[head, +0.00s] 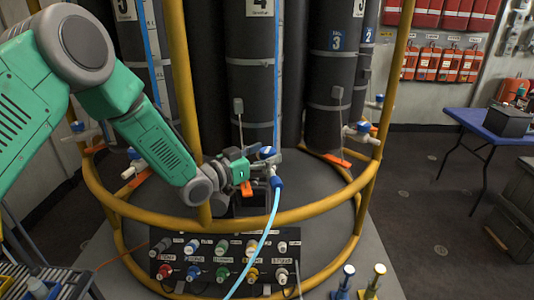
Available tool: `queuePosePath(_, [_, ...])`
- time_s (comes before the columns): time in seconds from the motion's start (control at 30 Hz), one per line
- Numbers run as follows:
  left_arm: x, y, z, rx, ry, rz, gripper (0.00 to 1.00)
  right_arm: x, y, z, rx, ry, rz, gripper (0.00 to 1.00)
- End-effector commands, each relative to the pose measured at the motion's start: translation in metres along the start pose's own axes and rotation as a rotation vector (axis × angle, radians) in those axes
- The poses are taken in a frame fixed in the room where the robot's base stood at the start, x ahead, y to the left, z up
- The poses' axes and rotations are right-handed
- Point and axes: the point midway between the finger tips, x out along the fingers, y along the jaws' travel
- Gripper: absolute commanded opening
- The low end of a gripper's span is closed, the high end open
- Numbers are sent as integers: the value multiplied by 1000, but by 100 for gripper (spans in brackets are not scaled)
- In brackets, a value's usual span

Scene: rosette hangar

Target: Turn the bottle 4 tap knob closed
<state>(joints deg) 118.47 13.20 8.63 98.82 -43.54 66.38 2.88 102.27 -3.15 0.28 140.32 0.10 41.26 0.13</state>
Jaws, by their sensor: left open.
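Bottle 4 (252,95) is a tall dark cylinder with a white "4" label, standing upright in the rosette. Its tap knob (267,152), small and blue and white, shows low in front of the bottle. My left arm reaches in from the upper left, and my left gripper (260,160) is open at the tap, with its fingers at or very close to the knob. The gripper partly hides the tap, and I cannot tell whether it touches the knob. A light blue hose (264,240) hangs from a blue connector (277,182) just below. My right gripper is not in view.
A yellow tubular frame (290,214) rings the bottles, with an upright post close to my left wrist. A panel of coloured knobs (225,262) stands below. Bottle 3 (331,70) and its tap (361,128) are to the right. A blue table (488,124) stands far right.

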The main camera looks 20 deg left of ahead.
Motion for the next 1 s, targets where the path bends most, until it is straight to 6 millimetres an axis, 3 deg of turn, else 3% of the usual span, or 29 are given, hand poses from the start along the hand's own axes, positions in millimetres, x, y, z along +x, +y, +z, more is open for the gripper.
queuePosePath(0.5, [-97, -2, 1, -2, 1, -3, 58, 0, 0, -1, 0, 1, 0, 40])
queuePosePath(0.7, [-112, -2, 0, 0, 3, -2, 58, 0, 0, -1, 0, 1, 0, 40])
queuePosePath(1.0, [-112, -2, 1, 0, 2, -2, 58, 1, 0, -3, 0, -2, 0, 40])
